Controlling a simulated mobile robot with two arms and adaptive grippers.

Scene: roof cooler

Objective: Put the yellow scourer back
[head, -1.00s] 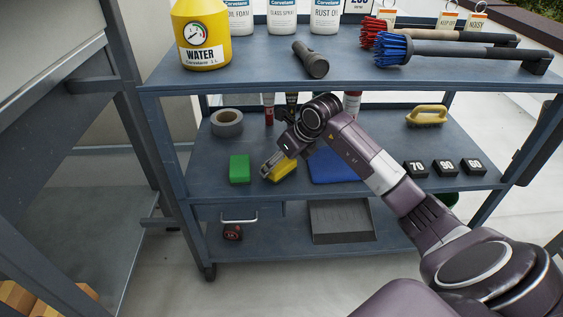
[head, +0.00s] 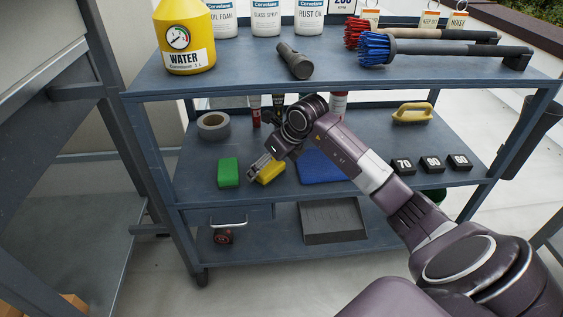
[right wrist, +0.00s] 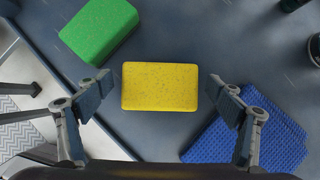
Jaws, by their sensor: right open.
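The yellow scourer (head: 269,172) lies flat on the middle shelf of the blue cart, between a green scourer and a blue cloth. In the right wrist view the yellow scourer (right wrist: 160,87) lies centred ahead of my open fingers, with a gap on each side. My right gripper (head: 258,172) is above the middle shelf at the scourer and partly covers it in the head view. In the right wrist view its two fingers (right wrist: 166,90) are apart and hold nothing. My left gripper is not in view.
The green scourer (head: 228,172) is to the left, and the blue cloth (head: 318,168) is close on the right. A tape roll (head: 213,126), a yellow-handled brush (head: 412,113) and black numbered blocks (head: 432,164) share the shelf. The top shelf (head: 230,68) hangs above my forearm.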

